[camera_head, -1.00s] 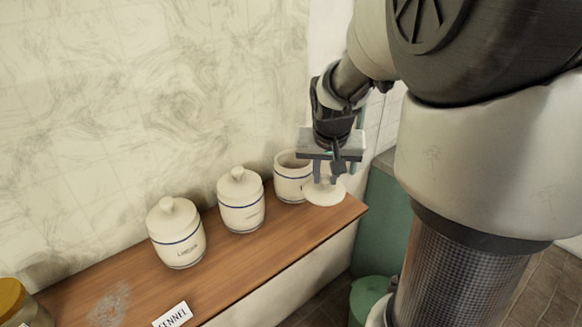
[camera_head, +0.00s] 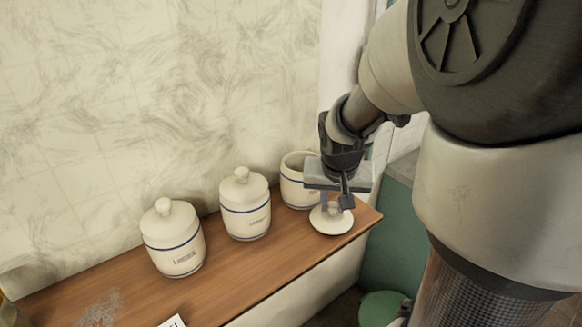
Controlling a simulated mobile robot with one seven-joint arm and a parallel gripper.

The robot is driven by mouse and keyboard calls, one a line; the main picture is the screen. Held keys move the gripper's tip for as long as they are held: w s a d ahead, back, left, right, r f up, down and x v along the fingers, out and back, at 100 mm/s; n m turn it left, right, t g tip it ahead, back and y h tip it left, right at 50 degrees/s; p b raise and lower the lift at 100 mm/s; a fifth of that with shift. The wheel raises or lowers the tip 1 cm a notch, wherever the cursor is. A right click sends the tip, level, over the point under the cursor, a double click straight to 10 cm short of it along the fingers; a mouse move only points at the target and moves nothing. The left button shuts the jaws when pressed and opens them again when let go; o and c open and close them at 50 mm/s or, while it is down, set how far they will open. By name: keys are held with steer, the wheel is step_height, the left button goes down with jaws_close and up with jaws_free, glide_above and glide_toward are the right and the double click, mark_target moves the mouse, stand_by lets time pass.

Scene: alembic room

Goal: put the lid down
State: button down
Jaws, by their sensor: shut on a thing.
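A cream lid (camera_head: 331,221) with a knob is at the right end of the wooden shelf, in front of the open jar. My gripper (camera_head: 334,205) is shut on the lid's knob from above. The lid is level and at or very near the shelf top; I cannot tell whether it touches. The open cream jar (camera_head: 297,188) with a blue band stands behind it, partly hidden by my gripper.
Two lidded jars (camera_head: 245,205) and (camera_head: 173,240) stand to the left on the wooden shelf (camera_head: 245,270). A white label card (camera_head: 172,322) is at the bottom edge. The shelf's right end is close to the lid. The wall rises behind.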

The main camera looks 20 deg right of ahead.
steer(key=c, duration=1.5)
jaws_free()
steer(key=shift+f, duration=0.1)
